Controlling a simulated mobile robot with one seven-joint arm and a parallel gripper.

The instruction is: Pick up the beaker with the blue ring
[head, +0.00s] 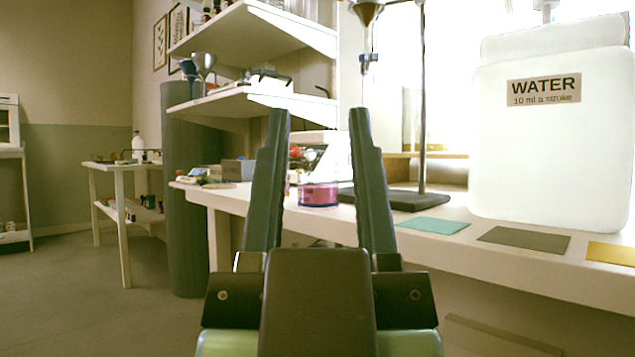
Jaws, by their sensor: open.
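No other vessel with a plain blue ring can be told in this view. The fingers hide part of the bench.
A retort stand (422,120) holds a funnel (366,12) right of the vessel. A large white water container (552,140) stands on the bench (460,245) at right, behind teal, olive and yellow mats. Shelves (250,105) overhang at upper left. The floor at left is clear.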

